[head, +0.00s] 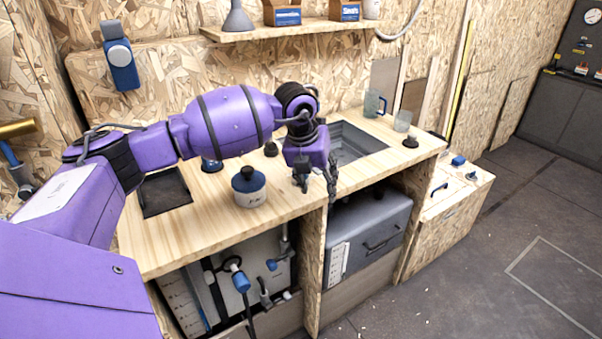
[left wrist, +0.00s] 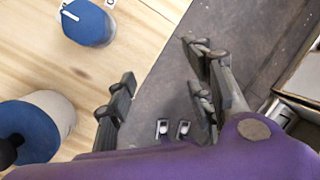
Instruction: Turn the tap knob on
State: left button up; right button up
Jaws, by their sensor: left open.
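A blue knob (left wrist: 88,22) with a white line on top shows at the upper left of the left wrist view, over the pale wood. A white mark sits beside it. A blue thing (head: 211,165) behind my forearm in the head view is mostly hidden; I cannot tell if it is the same knob. My left gripper (head: 315,183) points down over the counter, left of the sink. Its fingers (left wrist: 160,105) are apart with nothing between them, clear of the knob. My right gripper is not in view.
A white canister (head: 250,193) with a blue lid stands on the wooden counter (head: 200,235), left of the gripper; a blue-topped white container (left wrist: 38,125) shows in the wrist view. The sink (head: 352,143), glasses and a dark inset (head: 164,192) are around. Blue-handled fittings (head: 240,282) sit below the counter.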

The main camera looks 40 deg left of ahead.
pick_arm(q)
jog(key=w+a+r+n+y, duration=0.1)
jog(key=a+r+y, duration=0.2)
jog(key=a+r, duration=0.35)
jog(key=shift+t, duration=0.3)
jog(key=x, duration=0.7)
jog(key=shift+w+a, duration=0.25)
jog(key=shift+a, duration=0.15)
jog(key=shift+w+f, duration=0.1)
jog(key=shift+f, duration=0.25)
jog(key=c, duration=1)
jog(key=shift+a, duration=0.1)
jog(key=shift+c, duration=0.2)
